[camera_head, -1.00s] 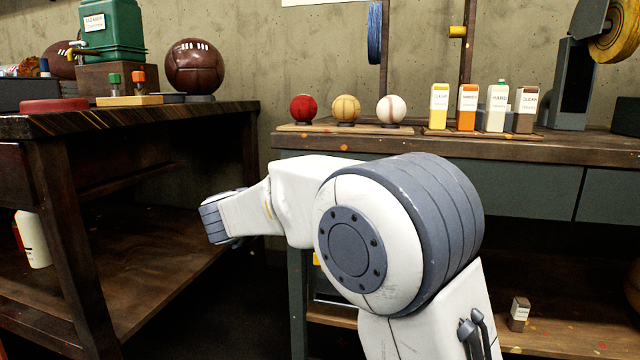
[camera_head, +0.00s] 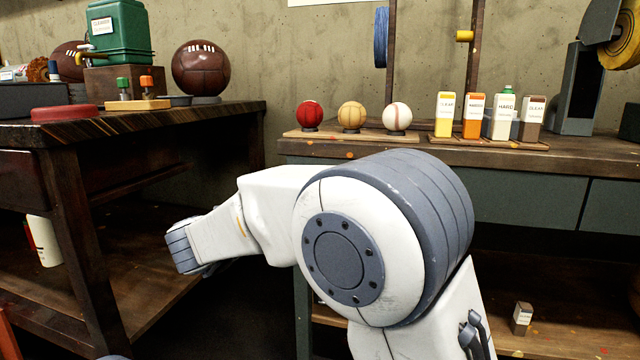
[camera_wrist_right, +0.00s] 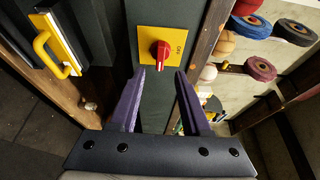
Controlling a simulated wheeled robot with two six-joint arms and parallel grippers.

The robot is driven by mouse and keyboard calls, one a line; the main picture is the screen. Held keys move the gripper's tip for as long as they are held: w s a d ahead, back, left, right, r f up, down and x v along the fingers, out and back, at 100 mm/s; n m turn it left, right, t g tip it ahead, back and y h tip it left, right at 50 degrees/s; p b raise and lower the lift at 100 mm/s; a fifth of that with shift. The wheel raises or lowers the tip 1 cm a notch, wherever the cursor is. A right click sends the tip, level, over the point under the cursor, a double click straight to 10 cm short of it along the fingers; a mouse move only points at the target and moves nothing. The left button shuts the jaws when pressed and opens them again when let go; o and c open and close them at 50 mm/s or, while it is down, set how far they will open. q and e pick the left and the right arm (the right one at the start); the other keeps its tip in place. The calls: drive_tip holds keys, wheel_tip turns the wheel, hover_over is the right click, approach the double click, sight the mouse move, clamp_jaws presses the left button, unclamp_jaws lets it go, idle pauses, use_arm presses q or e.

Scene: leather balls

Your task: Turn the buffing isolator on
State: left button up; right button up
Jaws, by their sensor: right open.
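The isolator (camera_wrist_right: 160,55) shows in the right wrist view as a yellow plate with a red rotary knob (camera_wrist_right: 159,52) on a dark green-grey post. The knob's grip runs along the picture's vertical. My right gripper (camera_wrist_right: 159,76) is open and empty. Its two purple fingers point at the isolator, with the tips near the plate's lower edge, one either side of the knob's line. I cannot tell the remaining gap. The isolator is not seen in the head view. My left gripper is not in view.
In the head view, a workbench (camera_head: 210,118) is at left, and a bench with balls (camera_head: 351,116) and cartons (camera_head: 503,117) is behind my arm.

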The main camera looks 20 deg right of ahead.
drive_tip(key=p+v, duration=0.1)
drive_tip(key=v, duration=0.3)
drive_tip(key=shift+a, duration=0.1)
